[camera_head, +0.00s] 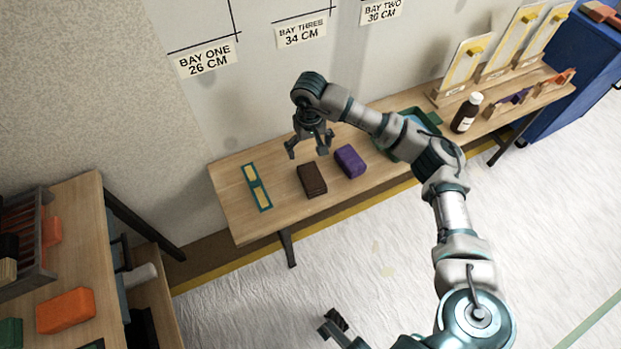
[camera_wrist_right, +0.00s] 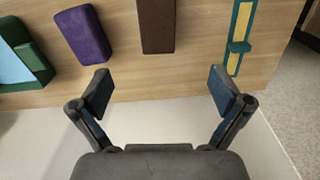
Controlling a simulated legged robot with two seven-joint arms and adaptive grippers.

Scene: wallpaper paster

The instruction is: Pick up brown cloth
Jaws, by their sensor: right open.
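The brown cloth (camera_head: 312,180) is a folded, block-like bundle lying on the long wooden table. In the right wrist view the brown cloth (camera_wrist_right: 157,25) shows at the top, beyond the fingertips and roughly centred between them. My right gripper (camera_head: 307,150) is above the table's wall-side edge, just behind the cloth, with fingers pointing down. It is open and empty, and its spread fingers also show in the wrist view (camera_wrist_right: 160,88). A small dark part of what looks like my left gripper (camera_head: 335,323) shows at the bottom edge; its jaw state is unclear.
A purple cloth (camera_head: 350,161) lies right of the brown one, and a teal-and-yellow strip tool (camera_head: 257,187) lies left. A green tray (camera_head: 428,116) and a brown bottle (camera_head: 467,113) stand farther right. The wall rises close behind. An orange cloth (camera_head: 65,310) is on the left shelf.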

